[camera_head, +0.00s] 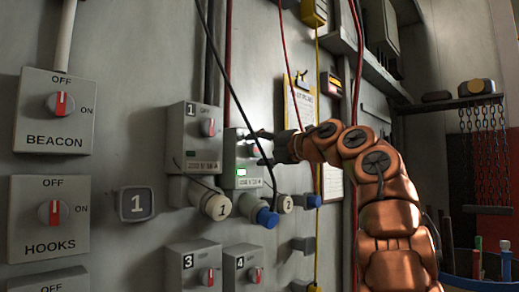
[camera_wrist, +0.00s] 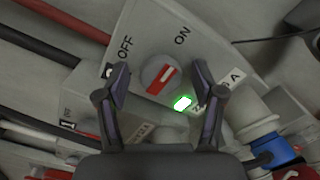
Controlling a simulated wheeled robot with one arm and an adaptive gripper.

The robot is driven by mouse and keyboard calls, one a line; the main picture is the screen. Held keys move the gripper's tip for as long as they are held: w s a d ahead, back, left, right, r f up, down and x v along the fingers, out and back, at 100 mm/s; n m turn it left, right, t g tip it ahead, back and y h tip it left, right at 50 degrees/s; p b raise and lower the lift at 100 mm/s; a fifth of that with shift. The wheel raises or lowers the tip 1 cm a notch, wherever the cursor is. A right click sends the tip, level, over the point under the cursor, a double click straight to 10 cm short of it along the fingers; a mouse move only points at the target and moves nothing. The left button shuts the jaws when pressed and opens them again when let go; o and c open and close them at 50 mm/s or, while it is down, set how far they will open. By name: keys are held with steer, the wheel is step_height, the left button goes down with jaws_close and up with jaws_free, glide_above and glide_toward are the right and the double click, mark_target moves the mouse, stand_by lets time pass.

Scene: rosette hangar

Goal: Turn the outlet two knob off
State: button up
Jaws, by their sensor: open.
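The outlet two box (camera_head: 232,181) is a grey wall box just right of the outlet 1 box in the head view, partly hidden by my gripper (camera_head: 260,148). Its round grey knob (camera_wrist: 160,75) with a red bar shows in the wrist view. The bar slants up to the right, closer to the ON label (camera_wrist: 183,35) than the OFF label (camera_wrist: 126,47). A green light (camera_wrist: 182,103) glows beside the knob. My gripper also shows in the wrist view (camera_wrist: 159,70), open, with one finger on each side of the knob. I cannot tell whether either finger touches it.
Outlet box 1 (camera_head: 189,140) is close on the left, with boxes 3 (camera_head: 190,270) and 4 (camera_head: 240,270) below. A blue plug (camera_head: 267,217) and hanging cables are close by. BEACON (camera_head: 55,112) and HOOKS (camera_head: 49,220) switches are farther left.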

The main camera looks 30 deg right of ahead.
steer(key=shift+c, duration=0.4)
steer(key=c, duration=1.1)
steer(key=shift+o, duration=0.2)
steer(key=shift+n, duration=0.4)
steer(key=n, duration=0.4)
steer(key=shift+d+f+n, duration=0.1)
steer(key=shift+n, duration=0.3)
steer(key=n, duration=0.3)
steer(key=shift+n, duration=0.3)
steer(key=n, duration=0.4)
steer(key=shift+p, duration=0.4)
steer(key=shift+n+p, duration=0.5)
steer(key=shift+n, duration=2)
